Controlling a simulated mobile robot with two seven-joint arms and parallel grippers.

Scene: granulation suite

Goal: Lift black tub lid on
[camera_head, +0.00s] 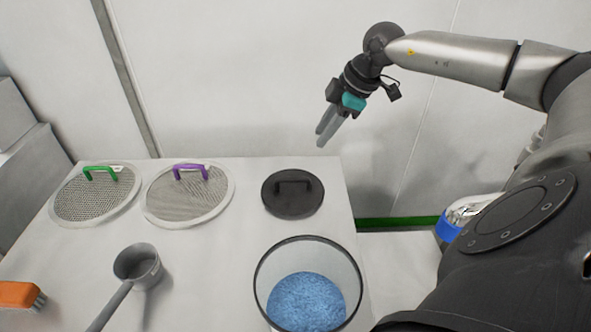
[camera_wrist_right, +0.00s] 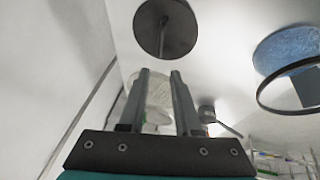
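The round black lid (camera_head: 280,206) with a bar handle on top lies flat on the white table, behind the tub. It also shows in the right wrist view (camera_wrist_right: 178,38), beyond the fingertips. The clear tub (camera_head: 262,270) has a dark rim, an open top and blue granules (camera_head: 306,302) inside. It stands at the table's front right, apart from the lid. My right gripper (camera_head: 322,138) is in the air above and behind the lid, fingers pointing down and left. In the right wrist view its fingers (camera_wrist_right: 159,75) are apart with nothing held between them. My left gripper is out of view.
Two round mesh sieves, one with a green handle (camera_head: 101,172) and one with a purple handle (camera_head: 190,171), lie left of the lid. A grey scoop (camera_head: 137,262) and an orange brush (camera_head: 20,294) lie at front left. A wall (camera_head: 250,70) stands behind the table.

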